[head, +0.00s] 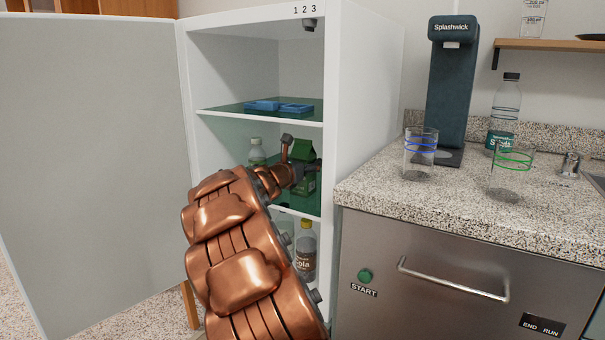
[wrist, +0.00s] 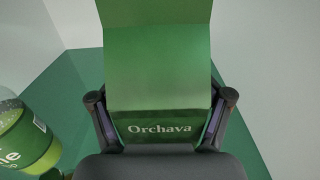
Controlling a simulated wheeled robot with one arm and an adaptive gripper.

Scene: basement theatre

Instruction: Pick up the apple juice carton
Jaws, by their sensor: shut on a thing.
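The apple juice carton (head: 304,151) is green with a gabled top and stands in the middle level of the open white fridge in the head view. In the wrist view the carton (wrist: 158,60) fills the centre, with the word "Orchava" on its front. My gripper (head: 303,170) reaches into the fridge at that level. In the wrist view my gripper (wrist: 163,118) has one finger on each side of the carton and is shut on it. Part of the carton is hidden behind my gripper. I cannot tell whether its base touches the shelf.
A bottle (head: 257,152) stands left of the carton; a green-labelled container (wrist: 28,138) shows at lower left in the wrist view. Blue packs (head: 278,106) lie on the shelf above. A cola bottle (head: 305,250) stands below. The fridge door (head: 95,150) is open to the left.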

